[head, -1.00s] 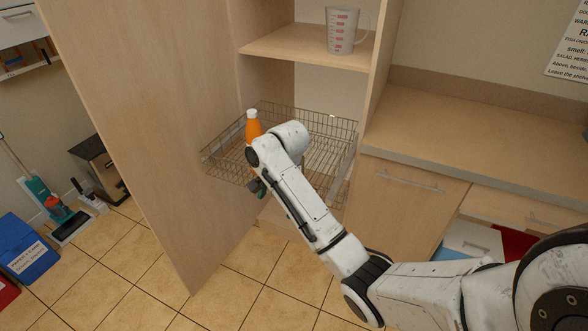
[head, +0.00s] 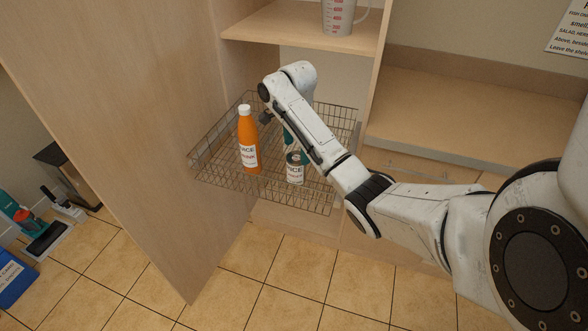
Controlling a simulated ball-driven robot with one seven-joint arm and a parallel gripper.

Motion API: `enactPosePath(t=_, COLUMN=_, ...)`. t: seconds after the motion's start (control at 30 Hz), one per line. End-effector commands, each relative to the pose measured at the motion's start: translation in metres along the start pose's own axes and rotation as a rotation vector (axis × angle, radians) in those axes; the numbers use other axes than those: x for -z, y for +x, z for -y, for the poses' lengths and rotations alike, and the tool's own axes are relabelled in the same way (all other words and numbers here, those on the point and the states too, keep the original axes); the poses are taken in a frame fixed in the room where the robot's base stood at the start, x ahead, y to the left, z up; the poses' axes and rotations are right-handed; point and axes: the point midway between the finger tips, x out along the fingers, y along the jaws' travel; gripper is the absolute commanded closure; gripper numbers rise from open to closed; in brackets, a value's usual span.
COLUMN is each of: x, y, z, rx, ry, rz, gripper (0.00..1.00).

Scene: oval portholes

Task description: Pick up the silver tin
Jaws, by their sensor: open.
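The silver tin (head: 295,171), a short can with a white label and dark lettering, stands upright in the wire basket (head: 213,182) of the open cupboard. An orange bottle (head: 250,150) with a white cap stands to its left. My gripper (head: 297,146) is largely hidden behind my forearm; its teal fingers show just above and behind the tin's top. One finger shows at the tin's upper right edge. I cannot tell whether they touch the tin. The jaws are open.
The open cupboard door (head: 130,130) stands close on the left. A shelf (head: 290,32) with a measuring jug (head: 340,15) is above the basket. A counter (head: 470,120) runs to the right. The tiled floor (head: 260,285) in front is clear.

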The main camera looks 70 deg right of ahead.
Motion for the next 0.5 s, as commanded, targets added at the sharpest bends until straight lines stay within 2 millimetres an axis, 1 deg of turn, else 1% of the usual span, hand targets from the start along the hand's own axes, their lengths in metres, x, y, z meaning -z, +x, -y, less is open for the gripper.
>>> enactPosePath(t=0.03, x=0.0, y=0.013, z=0.0, rx=-0.001, ry=-0.001, rz=0.0, gripper=0.06)
enactPosePath(t=0.1, x=0.0, y=0.022, z=0.0, rx=-0.001, ry=-0.001, rz=0.0, gripper=0.06)
enactPosePath(t=0.13, x=0.0, y=0.023, z=0.0, rx=-0.003, ry=-0.001, rz=0.0, gripper=0.06)
enactPosePath(t=0.23, x=0.0, y=0.036, z=0.0, rx=-0.003, ry=0.0, rz=-0.001, gripper=0.06)
enactPosePath(t=0.37, x=0.001, y=0.046, z=0.001, rx=-0.002, ry=0.0, rz=-0.001, gripper=0.06)
enactPosePath(t=0.5, x=0.003, y=0.063, z=0.003, rx=-0.003, ry=0.001, rz=-0.002, gripper=0.06)
